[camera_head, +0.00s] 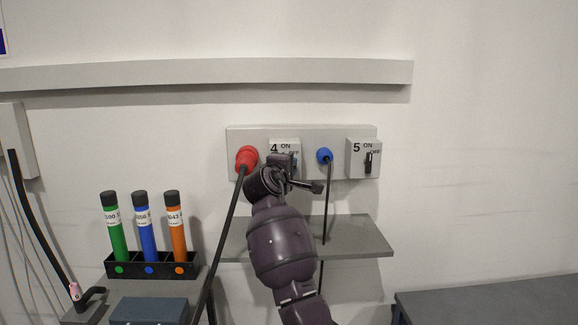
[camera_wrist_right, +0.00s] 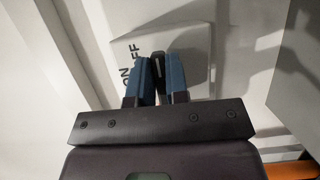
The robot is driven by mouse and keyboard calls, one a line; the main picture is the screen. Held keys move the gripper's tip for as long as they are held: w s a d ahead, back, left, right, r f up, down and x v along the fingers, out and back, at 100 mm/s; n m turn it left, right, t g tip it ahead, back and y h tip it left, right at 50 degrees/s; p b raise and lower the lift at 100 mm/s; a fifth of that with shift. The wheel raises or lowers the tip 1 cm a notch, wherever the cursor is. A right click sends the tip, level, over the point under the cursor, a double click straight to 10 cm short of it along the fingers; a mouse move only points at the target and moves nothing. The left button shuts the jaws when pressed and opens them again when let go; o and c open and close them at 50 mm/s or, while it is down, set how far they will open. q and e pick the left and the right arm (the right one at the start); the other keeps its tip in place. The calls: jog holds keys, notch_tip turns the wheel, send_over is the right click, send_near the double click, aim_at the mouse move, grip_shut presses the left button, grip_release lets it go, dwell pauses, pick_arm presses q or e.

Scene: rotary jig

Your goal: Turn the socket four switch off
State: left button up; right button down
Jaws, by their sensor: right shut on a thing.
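The socket four switch box (camera_head: 274,146), marked "4 ON OFF", is on the grey wall panel. My right gripper (camera_head: 284,168) is in front of it and hides most of its lower part. In the right wrist view, the two blue fingertips of my right gripper (camera_wrist_right: 158,84) are shut on the dark switch lever (camera_wrist_right: 158,67), beside the ON and OFF lettering on the white switch box (camera_wrist_right: 160,35). The lever's exact position against the lettering is hard to tell. My left gripper is not in view.
A red plug (camera_head: 246,157) with a thick cable is just left of the switch, and a blue plug (camera_head: 324,155) is to the right. The socket five switch (camera_head: 362,158) is further right. A shelf (camera_head: 358,238) is below. A rack (camera_head: 150,270) holds three tubes at left.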

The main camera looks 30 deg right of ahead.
jog(key=shift+f, duration=0.1)
jog(key=c, duration=1.1)
grip_release()
jog(key=b+v, duration=0.1)
jog(key=v, duration=0.9)
jog(key=shift+s+a, duration=0.25)
jog(key=shift+a, duration=0.05)
